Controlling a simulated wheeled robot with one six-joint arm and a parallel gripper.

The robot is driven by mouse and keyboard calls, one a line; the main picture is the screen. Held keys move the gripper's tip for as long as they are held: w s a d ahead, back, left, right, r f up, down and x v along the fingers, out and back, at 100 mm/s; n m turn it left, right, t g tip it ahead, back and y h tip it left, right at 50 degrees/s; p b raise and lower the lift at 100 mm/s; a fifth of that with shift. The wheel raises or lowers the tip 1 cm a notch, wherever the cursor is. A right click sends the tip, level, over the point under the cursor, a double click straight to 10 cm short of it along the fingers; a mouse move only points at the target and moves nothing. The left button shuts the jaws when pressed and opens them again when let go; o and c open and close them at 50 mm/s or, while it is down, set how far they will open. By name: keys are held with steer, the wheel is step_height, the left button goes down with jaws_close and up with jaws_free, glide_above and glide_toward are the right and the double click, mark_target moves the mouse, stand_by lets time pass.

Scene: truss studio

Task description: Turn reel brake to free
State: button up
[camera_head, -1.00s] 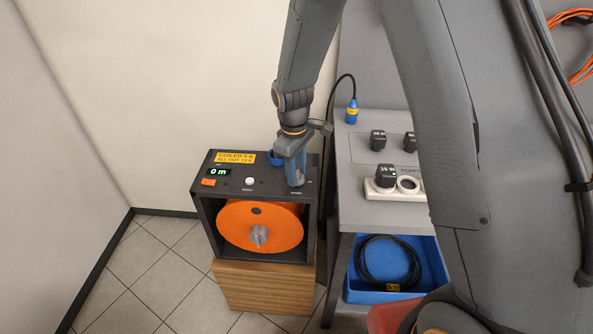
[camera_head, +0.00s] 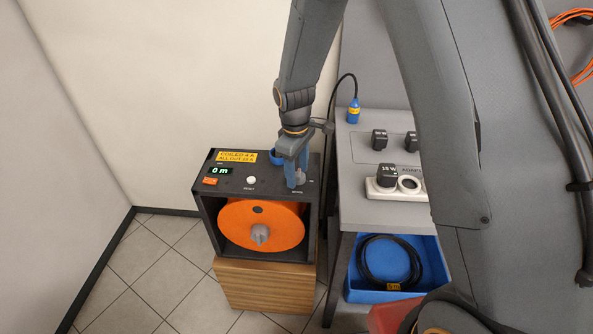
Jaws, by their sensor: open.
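The cable reel unit is a black box (camera_head: 206,217) with an orange drum (camera_head: 240,222) inside, on a wooden block. Its top panel carries a yellow label (camera_head: 237,157), a green display (camera_head: 220,171) reading "0 m", an orange switch (camera_head: 209,181) and a white button (camera_head: 251,180). The brake knob (camera_head: 299,179) is a small grey knob at the right of the panel. My gripper (camera_head: 296,178) points down over it, with blue fingers open and at the knob. I cannot tell whether the fingers touch it. The fingers partly hide a blue socket (camera_head: 276,157) behind. The knob's setting is not readable.
A grey bench (camera_head: 375,212) stands close on the right, with black adapters (camera_head: 379,140) and a white power strip (camera_head: 386,196). A blue bin (camera_head: 378,296) with a coiled black cable sits below. A blue plug (camera_head: 353,112) is at the back. Walls bound the left.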

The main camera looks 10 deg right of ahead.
steer(key=shift+s+a+r+b, duration=0.1)
steer(key=shift+r+b, duration=0.35)
steer(key=shift+r, duration=1.55)
steer(key=shift+s+a+r+b, duration=0.1)
steer(key=shift+r+b, duration=0.35)
steer(key=shift+r, duration=1.5)
steer(key=s+d+r+m, duration=0.1)
steer(key=s+d+m, duration=0.4)
steer(key=s, duration=0.4)
steer(key=s+d+r+m, duration=0.1)
steer(key=s+d+m, duration=0.4)
steer(key=s, duration=0.5)
steer(key=shift+d+r+m+t, duration=0.3)
steer(key=shift+d+r+m, duration=0.1)
steer(key=shift+d, duration=0.65)
steer(key=shift+w, duration=0.1)
